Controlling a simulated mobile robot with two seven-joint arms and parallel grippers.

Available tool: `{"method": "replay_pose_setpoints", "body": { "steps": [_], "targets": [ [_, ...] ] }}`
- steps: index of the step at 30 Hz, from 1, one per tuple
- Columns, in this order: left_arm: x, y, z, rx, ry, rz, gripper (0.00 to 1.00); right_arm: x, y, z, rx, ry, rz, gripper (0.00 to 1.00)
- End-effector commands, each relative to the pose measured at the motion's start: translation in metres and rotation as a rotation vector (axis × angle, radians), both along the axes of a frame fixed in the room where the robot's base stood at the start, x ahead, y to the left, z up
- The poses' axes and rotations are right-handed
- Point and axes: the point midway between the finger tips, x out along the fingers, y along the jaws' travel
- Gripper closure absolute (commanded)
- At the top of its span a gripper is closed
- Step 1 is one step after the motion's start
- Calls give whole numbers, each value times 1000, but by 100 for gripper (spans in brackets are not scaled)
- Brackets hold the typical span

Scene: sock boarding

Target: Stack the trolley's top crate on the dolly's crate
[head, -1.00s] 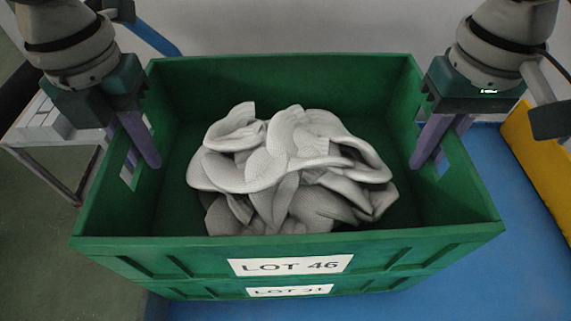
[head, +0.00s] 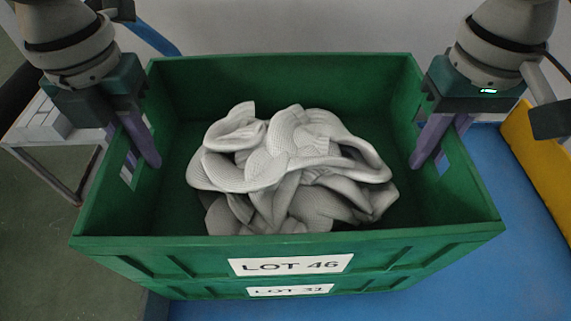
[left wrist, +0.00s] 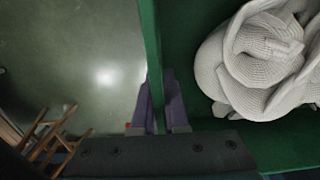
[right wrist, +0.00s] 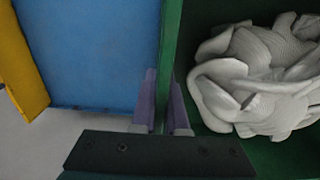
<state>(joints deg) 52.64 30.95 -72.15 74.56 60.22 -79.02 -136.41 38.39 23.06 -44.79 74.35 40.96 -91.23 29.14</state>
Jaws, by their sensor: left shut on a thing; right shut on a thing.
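A green crate labelled LOT 46 (head: 110,247), holding a heap of grey-white socks (head: 290,165), is level in the middle of the head view. Directly below it is a second green crate labelled LOT 31 (head: 200,289); I cannot tell whether the two touch. My left gripper (head: 142,150) is shut on the upper crate's left wall, fingers on both sides of it in the left wrist view (left wrist: 158,100). My right gripper (head: 430,150) is shut on the right wall, which also shows between its fingers in the right wrist view (right wrist: 165,100). The dolly is hidden.
A grey table (head: 50,130) with pale blocks on it stands at the left. A pale wall (head: 300,25) is behind the crates.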

Motion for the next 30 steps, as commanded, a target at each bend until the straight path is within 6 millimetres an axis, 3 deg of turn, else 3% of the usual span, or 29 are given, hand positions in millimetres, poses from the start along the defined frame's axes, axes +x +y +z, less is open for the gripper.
{"method": "replay_pose_setpoints", "body": {
  "steps": [18,30],
  "targets": [
    [0,1,50,1,-1,2,100,0,-1,50,-1,-1,-1,100],
    [0,1,50,2,-1,2,100,0,-1,50,-1,-1,-1,100]
  ]
}}
